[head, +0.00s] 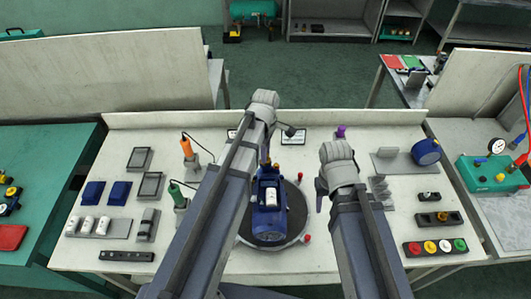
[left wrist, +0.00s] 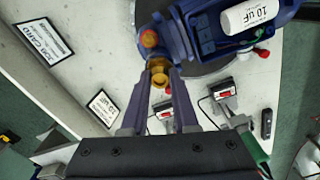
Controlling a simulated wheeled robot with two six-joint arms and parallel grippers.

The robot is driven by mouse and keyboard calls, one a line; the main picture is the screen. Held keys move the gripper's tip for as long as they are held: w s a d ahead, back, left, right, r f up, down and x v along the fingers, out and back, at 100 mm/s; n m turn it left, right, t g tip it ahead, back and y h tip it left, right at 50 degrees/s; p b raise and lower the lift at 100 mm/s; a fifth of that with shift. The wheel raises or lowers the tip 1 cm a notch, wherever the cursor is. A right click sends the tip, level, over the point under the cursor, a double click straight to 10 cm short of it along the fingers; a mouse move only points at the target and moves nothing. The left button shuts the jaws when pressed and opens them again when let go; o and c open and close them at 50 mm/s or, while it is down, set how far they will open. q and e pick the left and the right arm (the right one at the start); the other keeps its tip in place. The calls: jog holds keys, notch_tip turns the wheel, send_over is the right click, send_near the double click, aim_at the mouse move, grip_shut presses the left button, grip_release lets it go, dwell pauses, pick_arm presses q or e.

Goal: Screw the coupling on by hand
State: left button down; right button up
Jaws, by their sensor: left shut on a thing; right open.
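The blue pump (head: 269,205) stands on a round grey turntable (head: 245,233) at the table's middle; a white capacitor marked 10 uF (left wrist: 250,15) is on it. My left gripper (head: 266,157) reaches over the pump's far end. In the left wrist view, my left gripper (left wrist: 159,72) is shut on a small brass coupling (left wrist: 159,79). The coupling is close to an orange-brown fitting (left wrist: 149,38) on the pump's end; I cannot tell whether they touch or how far it is threaded. My right gripper (head: 320,194) is open and empty, right of the pump.
Red-knobbed clamps (head: 300,177) sit at the turntable's rim. Orange (head: 186,146) and green (head: 176,192) drivers stand at left, near trays and blue boxes (head: 93,192). A button box (head: 436,247) and blue reel (head: 426,152) are at right.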

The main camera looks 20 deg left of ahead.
pick_arm(q)
jog(key=m, duration=0.3)
jog(key=c, duration=0.8)
grip_release()
jog(key=shift+o, duration=0.2)
jog(key=shift+n, duration=1.7)
jog(key=shift+n, duration=1.7)
